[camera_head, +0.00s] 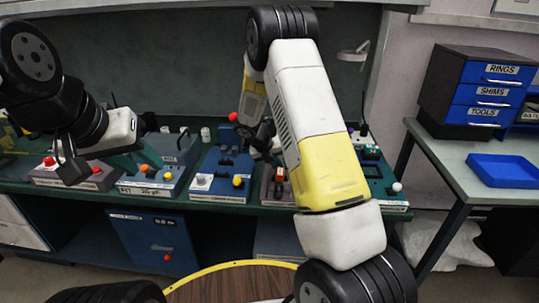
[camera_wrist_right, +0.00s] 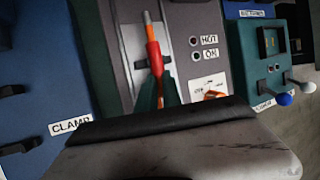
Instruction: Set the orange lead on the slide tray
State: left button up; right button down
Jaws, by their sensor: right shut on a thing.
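The orange lead (camera_wrist_right: 153,55) is a slim orange-red piece with a paler orange end, seen upright in the right wrist view against a grey panel. My right gripper (camera_wrist_right: 157,93) is shut on it, one green finger on each side. Its lower end is hidden. In the head view my right arm mostly hides this gripper (camera_head: 272,160) at the bench. My left gripper (camera_head: 142,163) hangs over the bench at the left, its green fingers apart with nothing seen between them. A blue tray (camera_head: 503,171) lies on the right side table; I cannot tell whether it is the slide tray.
Several bench devices stand in a row, including a blue unit (camera_head: 222,172) and a teal unit (camera_head: 385,185) with small knobs. In the right wrist view, the grey panel (camera_wrist_right: 205,80) has HOT and ON labels. A drawer cabinet (camera_head: 476,92) stands behind the blue tray.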

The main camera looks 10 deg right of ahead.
jog(key=c, duration=1.4)
grip_release()
jog(key=shift+c, duration=0.2)
jog(key=s+a+r+m+y, duration=0.1)
jog(key=s+r+m, duration=0.3)
jog(key=r, duration=0.4)
jog(key=s+a+r+m+y, duration=0.1)
jog(key=s+r+m, duration=0.3)
jog(key=r, duration=0.4)
jog(key=s+a+r+m+t+y, duration=0.1)
jog(key=s+r+m, duration=0.3)
jog(key=s+m, duration=0.4)
jog(key=s+a+r+m+t+y, duration=0.1)
jog(key=s+r+m, duration=0.3)
jog(key=s+m, duration=0.4)
jog(key=s+r+m+t+y, duration=0.1)
jog(key=s+r+m+y, duration=0.2)
jog(key=s+m, duration=0.6)
jog(key=shift+a+r+y, duration=0.3)
jog(key=shift+a+r, duration=0.1)
jog(key=shift+r, duration=0.5)
